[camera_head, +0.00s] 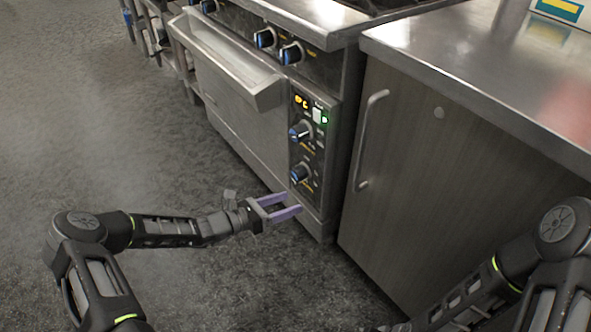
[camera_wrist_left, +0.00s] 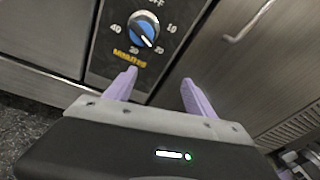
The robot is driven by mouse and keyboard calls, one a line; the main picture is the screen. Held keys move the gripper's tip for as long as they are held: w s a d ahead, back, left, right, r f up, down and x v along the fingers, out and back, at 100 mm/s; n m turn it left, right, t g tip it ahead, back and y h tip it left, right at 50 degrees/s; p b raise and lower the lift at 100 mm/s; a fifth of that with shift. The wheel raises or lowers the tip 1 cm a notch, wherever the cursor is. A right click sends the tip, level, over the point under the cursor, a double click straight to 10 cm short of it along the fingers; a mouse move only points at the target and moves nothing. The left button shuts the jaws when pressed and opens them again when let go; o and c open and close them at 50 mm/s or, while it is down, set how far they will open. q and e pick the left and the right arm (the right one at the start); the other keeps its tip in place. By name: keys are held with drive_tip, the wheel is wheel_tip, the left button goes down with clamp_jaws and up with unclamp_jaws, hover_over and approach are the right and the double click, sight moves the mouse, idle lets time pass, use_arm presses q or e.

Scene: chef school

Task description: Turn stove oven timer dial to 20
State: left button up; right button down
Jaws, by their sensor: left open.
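The timer dial (camera_wrist_left: 143,29) is a round blue and grey knob on a dark panel, ringed by OFF, 10, 20, 30 and 40 marks with a yellow MINUTES label below. Its white pointer line aims down and right, close to the 20 mark. In the head view it appears to be the lower knob (camera_head: 301,173) on the oven's narrow control panel. My left gripper (camera_head: 292,203) has purple fingers and is open and empty, just below and in front of this knob. Its fingertips (camera_wrist_left: 158,76) are apart from the dial. My right gripper is out of view.
A second knob (camera_head: 300,131) and a green-lit switch (camera_head: 320,117) sit above on the same panel. The oven door handle (camera_head: 225,62) juts out to the left. A cabinet (camera_head: 420,165) with a vertical handle stands right. The floor (camera_head: 130,150) at left is clear.

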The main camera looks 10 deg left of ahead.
sight(292, 178)
use_arm(q)
drive_tip(key=w+a+r+n+t, duration=0.2)
drive_tip(key=a+r, duration=0.1)
drive_tip(key=a, duration=0.1)
drive_tip(key=shift+w+a+r+y, duration=0.15)
drive_tip(key=shift+w+r+y, duration=0.1)
drive_tip(key=shift+y, duration=0.05)
drive_tip(key=shift+w+d+f, duration=0.1)
drive_tip(key=shift+w+d, duration=0.25)
drive_tip(key=b+x, duration=0.2)
drive_tip(key=x, duration=0.4)
drive_tip(key=shift+w+d, duration=0.25)
drive_tip(key=shift+w, duration=0.15)
